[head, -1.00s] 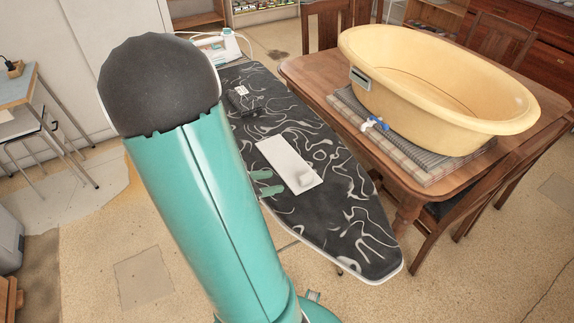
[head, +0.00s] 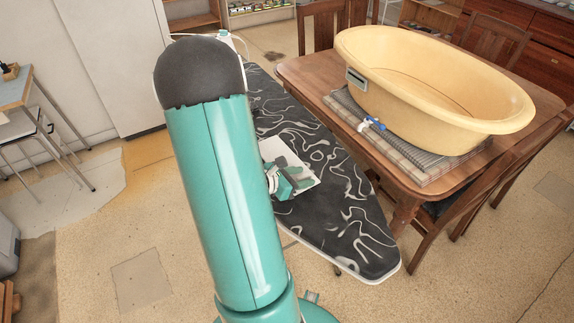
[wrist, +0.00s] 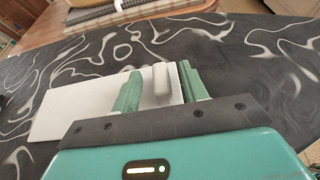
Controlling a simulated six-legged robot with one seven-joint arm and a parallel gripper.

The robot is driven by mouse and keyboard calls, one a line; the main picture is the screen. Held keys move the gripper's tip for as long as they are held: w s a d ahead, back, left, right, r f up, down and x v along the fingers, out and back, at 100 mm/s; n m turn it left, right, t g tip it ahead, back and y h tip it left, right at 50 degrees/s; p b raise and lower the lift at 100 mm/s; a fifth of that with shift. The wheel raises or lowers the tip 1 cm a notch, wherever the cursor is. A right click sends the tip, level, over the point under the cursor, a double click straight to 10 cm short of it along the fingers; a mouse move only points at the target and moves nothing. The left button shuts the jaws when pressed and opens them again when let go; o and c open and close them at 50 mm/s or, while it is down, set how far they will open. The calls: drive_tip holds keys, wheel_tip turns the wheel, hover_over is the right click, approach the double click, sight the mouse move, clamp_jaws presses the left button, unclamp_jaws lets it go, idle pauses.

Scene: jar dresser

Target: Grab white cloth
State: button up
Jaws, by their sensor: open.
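The white cloth (wrist: 75,112) lies flat as a rectangle on the black patterned ironing board, with a small raised fold or lump near its right end in the wrist view. In the head view the cloth (head: 273,150) is partly covered by my gripper (head: 291,177). In the wrist view the green fingers of my gripper (wrist: 158,88) are open, one on each side of the raised part. They appear apart from it. I cannot tell whether the fingertips touch the cloth.
The ironing board (head: 345,225) narrows toward the front right. A wooden table (head: 300,75) beside it holds a large yellow tub (head: 420,95) on folded striped fabric (head: 440,165). A chair stands close to the table.

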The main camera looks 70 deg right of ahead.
drive_tip(key=shift+s+d+f, duration=0.3)
drive_tip(key=shift+s+d, duration=0.1)
drive_tip(key=shift+d, duration=0.1)
clamp_jaws()
drive_tip(key=shift+r, duration=0.1)
